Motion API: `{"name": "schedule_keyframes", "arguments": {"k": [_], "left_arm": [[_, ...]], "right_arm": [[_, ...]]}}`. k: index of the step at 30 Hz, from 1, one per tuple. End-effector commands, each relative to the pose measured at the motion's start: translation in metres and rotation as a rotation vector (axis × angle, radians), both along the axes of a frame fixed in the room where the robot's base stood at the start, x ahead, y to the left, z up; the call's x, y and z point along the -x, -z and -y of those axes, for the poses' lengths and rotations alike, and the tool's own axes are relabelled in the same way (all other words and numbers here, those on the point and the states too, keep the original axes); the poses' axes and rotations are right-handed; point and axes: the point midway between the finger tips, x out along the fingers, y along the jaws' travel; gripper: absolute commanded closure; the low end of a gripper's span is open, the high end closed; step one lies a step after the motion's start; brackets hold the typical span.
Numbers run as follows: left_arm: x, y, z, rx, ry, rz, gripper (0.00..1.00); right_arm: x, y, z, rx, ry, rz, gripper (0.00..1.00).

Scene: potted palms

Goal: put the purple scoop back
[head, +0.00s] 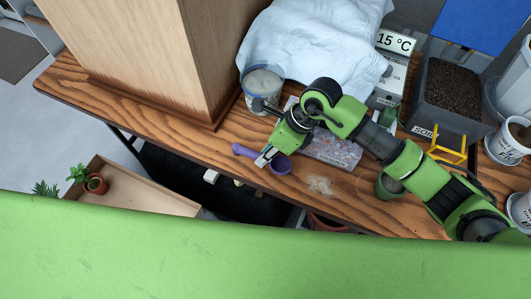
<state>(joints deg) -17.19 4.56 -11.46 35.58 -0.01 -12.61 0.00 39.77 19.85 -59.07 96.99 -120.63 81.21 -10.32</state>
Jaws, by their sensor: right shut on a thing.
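The purple scoop (280,166) is near the front edge of the wooden table, its handle pointing left. My right gripper (266,157) is shut on the scoop near where the handle meets the bowl and partly covers it. I cannot tell whether the scoop touches the table top. A tub (255,101) with pale contents stands behind the gripper, beside the wooden cabinet. My left gripper is not in view.
Pale grains (320,185) lie on the wooden table (180,125) right of the scoop. A speckled grey slab (335,152) lies under my right arm. A soil bin (450,92), yellow stand (449,148) and green pot (388,186) are right. A tall cabinet (165,60) blocks the left back.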

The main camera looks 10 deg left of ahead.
Motion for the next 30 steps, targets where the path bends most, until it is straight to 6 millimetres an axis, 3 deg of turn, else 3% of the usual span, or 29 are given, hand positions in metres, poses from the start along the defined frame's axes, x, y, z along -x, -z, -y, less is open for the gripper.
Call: {"name": "schedule_keyframes", "arguments": {"k": [8, 9, 11, 23, 30], "left_arm": [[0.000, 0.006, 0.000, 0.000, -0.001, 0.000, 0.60], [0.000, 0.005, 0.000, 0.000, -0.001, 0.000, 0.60], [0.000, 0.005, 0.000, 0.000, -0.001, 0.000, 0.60], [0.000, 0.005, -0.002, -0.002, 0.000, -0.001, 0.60], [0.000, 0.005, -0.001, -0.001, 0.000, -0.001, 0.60]], "right_arm": [[0.000, 0.007, 0.000, 0.000, 0.000, 0.000, 1.00], [0.000, 0.005, 0.000, -0.001, 0.000, 0.000, 0.77], [0.000, 0.005, 0.000, 0.000, 0.000, 0.000, 0.65], [-0.001, 0.002, 0.002, 0.000, 0.000, 0.001, 0.65], [-0.004, -0.035, 0.019, 0.000, 0.001, 0.005, 0.65]]}}
